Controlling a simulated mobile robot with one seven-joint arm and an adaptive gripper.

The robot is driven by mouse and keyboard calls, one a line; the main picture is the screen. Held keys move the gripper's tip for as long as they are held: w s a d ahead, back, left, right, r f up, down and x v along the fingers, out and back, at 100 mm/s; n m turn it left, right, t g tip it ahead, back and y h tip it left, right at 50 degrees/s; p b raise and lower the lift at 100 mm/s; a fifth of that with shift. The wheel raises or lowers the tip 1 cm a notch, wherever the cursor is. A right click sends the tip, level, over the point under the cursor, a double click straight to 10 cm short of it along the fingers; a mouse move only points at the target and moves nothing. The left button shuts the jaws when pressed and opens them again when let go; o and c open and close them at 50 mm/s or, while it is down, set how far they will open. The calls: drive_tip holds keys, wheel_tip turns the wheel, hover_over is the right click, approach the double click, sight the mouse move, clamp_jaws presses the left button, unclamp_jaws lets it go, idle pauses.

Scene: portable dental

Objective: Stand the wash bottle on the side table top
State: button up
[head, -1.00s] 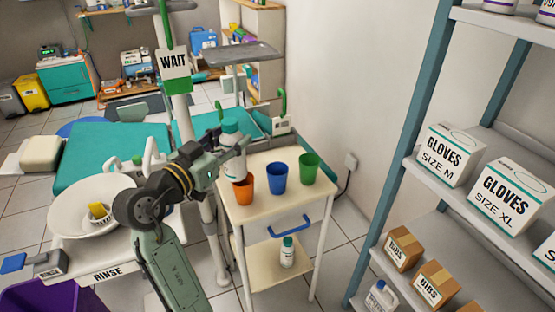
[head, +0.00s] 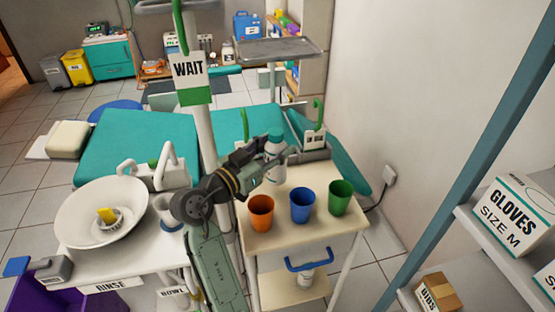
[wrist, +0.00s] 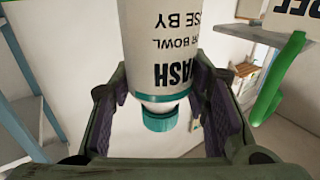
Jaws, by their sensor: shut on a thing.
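The wash bottle (head: 276,171), white with a teal cap, is upright in my gripper (head: 268,156). In the wrist view the bottle (wrist: 160,45) stands between the two dark finger pads, with its printed label inverted and its teal cap towards the bottom. My gripper (wrist: 160,100) is shut on it. The side table top (head: 290,238) is cream. The bottle is at the back left of the top, behind the cups. I cannot tell whether its base touches the surface, and part of the bottle is hidden by the gripper.
An orange cup (head: 261,213), a blue cup (head: 302,206) and a green cup (head: 340,198) stand in a row on the top. A pole with a WAIT sign (head: 190,68) rises left of my arm. Bare top lies in front of the cups.

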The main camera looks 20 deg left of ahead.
drive_tip(key=shift+f, duration=1.8)
drive_tip(key=shift+f, duration=0.25)
drive_tip(key=o, duration=1.4)
drive_tip(key=shift+r, duration=0.1)
drive_tip(key=shift+r+p, duration=0.15)
drive_tip(key=shift+p, duration=0.15)
drive_tip(key=shift+s+a, duration=0.15)
drive_tip(key=shift+s, duration=0.1)
drive_tip(key=b+v, duration=0.4)
drive_tip(key=v, duration=0.7)
drive_tip(key=shift+s, duration=0.2)
